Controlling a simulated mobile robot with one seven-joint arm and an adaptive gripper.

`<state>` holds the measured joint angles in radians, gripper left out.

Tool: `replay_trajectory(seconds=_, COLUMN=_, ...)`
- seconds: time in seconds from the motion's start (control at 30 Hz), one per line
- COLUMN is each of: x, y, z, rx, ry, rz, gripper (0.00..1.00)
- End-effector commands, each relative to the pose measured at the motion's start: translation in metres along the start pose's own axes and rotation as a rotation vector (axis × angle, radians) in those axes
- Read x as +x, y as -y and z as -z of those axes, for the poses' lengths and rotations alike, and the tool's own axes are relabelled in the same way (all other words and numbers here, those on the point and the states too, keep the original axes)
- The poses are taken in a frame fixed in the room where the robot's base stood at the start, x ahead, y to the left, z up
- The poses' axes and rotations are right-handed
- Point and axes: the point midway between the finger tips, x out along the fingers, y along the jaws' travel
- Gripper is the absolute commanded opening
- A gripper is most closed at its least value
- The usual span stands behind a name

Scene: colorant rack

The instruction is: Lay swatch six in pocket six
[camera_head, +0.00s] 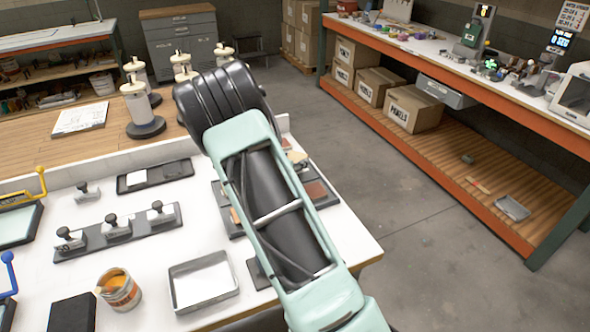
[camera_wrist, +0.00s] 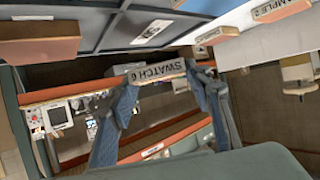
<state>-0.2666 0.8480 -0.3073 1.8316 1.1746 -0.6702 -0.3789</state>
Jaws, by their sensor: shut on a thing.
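My gripper (camera_wrist: 163,76) is shut on swatch six (camera_wrist: 157,71), a thin piece whose pale edge reads "SWATCH 6". Its two blue-grey fingers are on either side of it in the wrist view. The swatch is below a dark rack (camera_wrist: 110,38) in that tilted picture; I cannot tell whether they touch. In the head view my arm hides the gripper and the held swatch, and covers much of the dark rack (camera_head: 229,219) on the white table. No pocket in sight can be made out as pocket six.
A brown swatch (camera_head: 317,190) sits at the rack's right side. A grey tray (camera_head: 203,283), an orange paint can (camera_head: 119,290) and stamps (camera_head: 117,226) stand on the table's left part. A "SAMPLE 2" piece (camera_wrist: 283,9) shows in the wrist view. The floor at right is clear.

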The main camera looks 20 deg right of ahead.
Motion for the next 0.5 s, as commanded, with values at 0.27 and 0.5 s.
replay_trajectory(seconds=0.27, x=0.022, y=-0.003, z=-0.018, rx=-0.003, ry=0.002, rz=0.001, gripper=0.25)
replay_trajectory(seconds=0.5, x=0.029, y=-0.002, z=-0.035, rx=0.000, ry=-0.001, rz=0.002, gripper=0.25)
